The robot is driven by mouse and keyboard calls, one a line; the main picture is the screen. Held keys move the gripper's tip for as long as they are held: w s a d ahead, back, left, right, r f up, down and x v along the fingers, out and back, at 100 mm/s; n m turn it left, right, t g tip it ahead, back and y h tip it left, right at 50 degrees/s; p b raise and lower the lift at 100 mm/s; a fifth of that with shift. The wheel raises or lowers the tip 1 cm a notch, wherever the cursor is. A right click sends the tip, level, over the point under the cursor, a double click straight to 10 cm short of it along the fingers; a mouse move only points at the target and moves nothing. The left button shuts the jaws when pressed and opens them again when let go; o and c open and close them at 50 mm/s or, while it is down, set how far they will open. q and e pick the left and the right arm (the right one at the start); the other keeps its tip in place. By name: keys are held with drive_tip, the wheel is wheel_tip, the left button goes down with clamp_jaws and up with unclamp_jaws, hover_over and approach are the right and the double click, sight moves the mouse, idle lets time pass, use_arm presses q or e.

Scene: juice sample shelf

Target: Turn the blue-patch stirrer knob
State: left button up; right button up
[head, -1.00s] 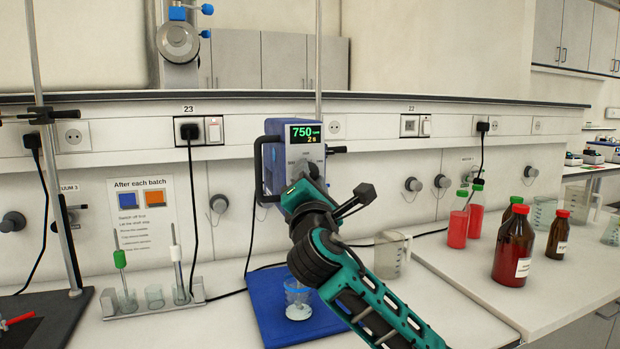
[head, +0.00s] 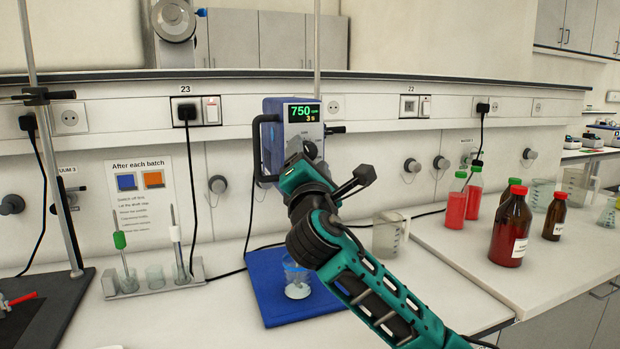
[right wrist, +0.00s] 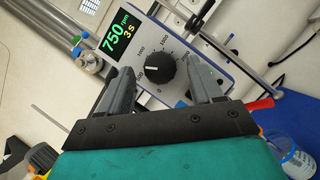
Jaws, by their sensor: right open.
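The stirrer (head: 290,115) has a blue-edged housing with a grey front, and its display reads 750 rpm and 3 s. It stands above a blue mat (head: 265,293). Its round black knob (right wrist: 162,72) is in the right wrist view, with the white mark pointing left, between 500 and 1000 on the dial. My right gripper (head: 306,157) is open in front of the stirrer. In the wrist view its two fingers lie either side of the knob, with gaps showing. The gripper hides most of the knob in the head view. My left gripper is out of view.
A clear beaker (head: 296,280) stands on the mat, partly behind my arm. A jug (head: 388,236), red-filled bottles (head: 457,205) and brown bottles (head: 511,230) stand to the right. A tube rack (head: 155,287) stands left. A sign (head: 140,195) shows blue and orange squares.

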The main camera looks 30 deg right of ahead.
drive_tip(key=b+v, duration=0.1)
drive_tip(key=v, duration=1.1)
drive_tip(key=s+a+f+m+g+y, duration=0.1)
drive_tip(key=s+f+m+g+y, duration=0.3)
drive_tip(key=f, duration=0.8)
drive_tip(key=s+a+f+m+g+y, duration=0.15)
drive_tip(key=f+m+g, duration=0.3)
drive_tip(key=f, duration=0.85)
drive_tip(key=s+a+f+m+g+y, duration=0.3)
drive_tip(key=s+f+m, duration=0.2)
drive_tip(key=s+f, duration=0.25)
drive_tip(key=s+a+f+m+g+y, duration=0.2)
drive_tip(key=s+f+m+g, duration=0.3)
drive_tip(key=s, duration=0.4)
drive_tip(key=w+a+f+t+y, duration=0.2)
drive_tip(key=w+a+f+t, duration=0.1)
drive_tip(key=w+f+t, duration=0.4)
wheel_tip(320, 180, down, 3)
drive_tip(key=shift+r+n+t, duration=0.2)
drive_tip(key=shift+n+t, duration=0.15)
drive_tip(key=shift+t, duration=0.4)
